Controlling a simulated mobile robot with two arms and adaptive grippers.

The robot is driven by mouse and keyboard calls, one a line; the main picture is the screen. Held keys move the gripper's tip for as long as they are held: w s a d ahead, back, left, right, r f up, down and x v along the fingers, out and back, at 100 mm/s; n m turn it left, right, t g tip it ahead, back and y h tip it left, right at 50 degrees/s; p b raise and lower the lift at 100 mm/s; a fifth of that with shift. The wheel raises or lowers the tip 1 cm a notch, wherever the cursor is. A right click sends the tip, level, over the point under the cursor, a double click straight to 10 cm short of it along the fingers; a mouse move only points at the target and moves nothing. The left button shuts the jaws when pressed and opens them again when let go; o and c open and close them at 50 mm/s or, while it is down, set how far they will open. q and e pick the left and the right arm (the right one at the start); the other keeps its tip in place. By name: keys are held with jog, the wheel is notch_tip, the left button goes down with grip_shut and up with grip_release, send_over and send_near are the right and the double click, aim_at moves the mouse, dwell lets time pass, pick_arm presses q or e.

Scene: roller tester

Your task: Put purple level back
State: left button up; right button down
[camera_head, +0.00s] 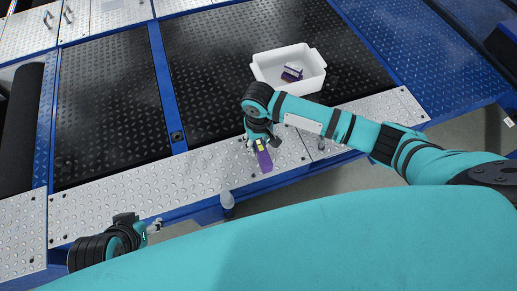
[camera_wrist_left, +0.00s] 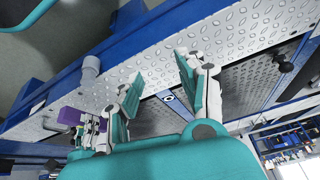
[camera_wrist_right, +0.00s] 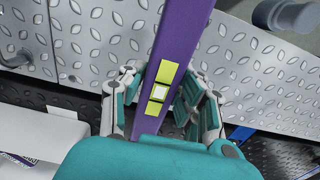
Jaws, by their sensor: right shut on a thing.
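The purple level (camera_head: 264,158) has a yellow-green block with a pale window in its middle. My right gripper (camera_head: 260,142) is shut on it, over the silver tread-plate strip. In the right wrist view the level (camera_wrist_right: 186,45) runs up between the fingers of the gripper (camera_wrist_right: 165,95). The level also shows at the left of the left wrist view (camera_wrist_left: 70,116). A white bin (camera_head: 290,83) stands on the black plate beyond the right arm, with a purple-and-white item (camera_head: 292,72) inside. My left gripper (camera_head: 154,226) is empty and its fingers (camera_wrist_left: 158,85) are apart, near the strip's front edge.
The silver strip (camera_head: 130,200) runs along the blue frame. A grey cylinder (camera_head: 227,200) sits at its front edge, between the grippers. The black plates (camera_head: 110,100) left of the bin are clear. The bin's edge (camera_wrist_right: 40,125) shows in the right wrist view.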

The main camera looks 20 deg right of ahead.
aim_at(258, 148)
notch_tip(258, 148, down, 3)
jog(key=shift+w+f+b, duration=0.15)
jog(key=shift+f+b, duration=0.05)
jog(key=shift+b, duration=0.55)
jog(key=shift+f, duration=0.1)
pick_arm(q)
jog(key=w+d+r+t+h, duration=0.1)
jog(key=w+r+t, duration=0.3)
jog(key=w, duration=0.4)
jog(key=shift+d+t, duration=0.5)
jog(key=shift+d, duration=0.35)
jog(key=shift+f, duration=0.1)
pick_arm(e)
jog(key=c, duration=1)
grip_release()
jog(key=shift+f, duration=0.1)
jog(key=shift+o, duration=0.2)
